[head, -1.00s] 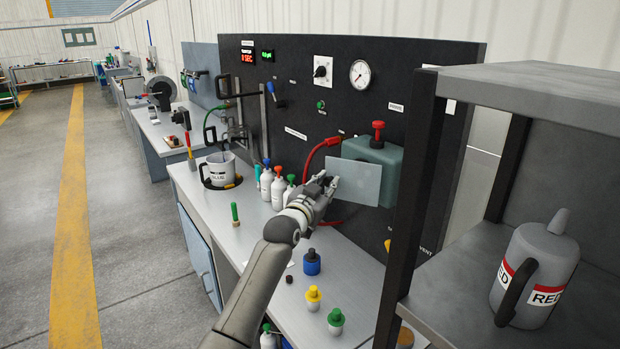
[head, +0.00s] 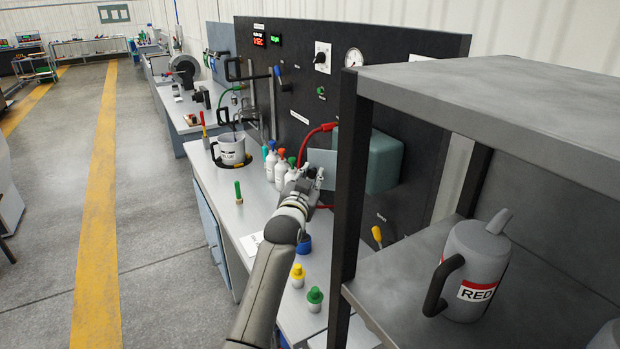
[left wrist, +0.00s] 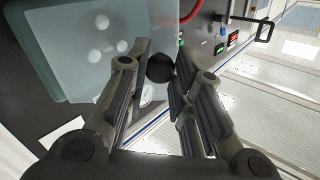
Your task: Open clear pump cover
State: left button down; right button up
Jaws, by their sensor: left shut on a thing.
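The clear pump cover (head: 323,160) is a pale translucent panel in front of the teal pump box (head: 384,163) on the black back panel. The shelf post hides part of the cover and box in the head view. In the left wrist view the cover (left wrist: 85,45) fills the upper left, with round shapes showing through it. My left gripper (head: 308,180) is at the cover's near side. Its fingers (left wrist: 158,75) are shut on a round black knob (left wrist: 160,67) at the cover's edge. My right gripper is not in view.
A grey shelf (head: 480,95) with a dark post (head: 347,200) stands close at the right, holding a red-labelled jug (head: 478,268). White bottles (head: 281,168), a mug (head: 231,148) and yellow (head: 298,275) and green (head: 315,298) caps stand on the bench. The left floor is open.

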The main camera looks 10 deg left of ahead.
pick_arm(q)
jog(key=c, duration=1.2)
grip_release()
jog(key=shift+d, duration=0.1)
jog(key=shift+s, duration=0.45)
jog(key=s+a, duration=0.1)
jog(key=s, duration=1)
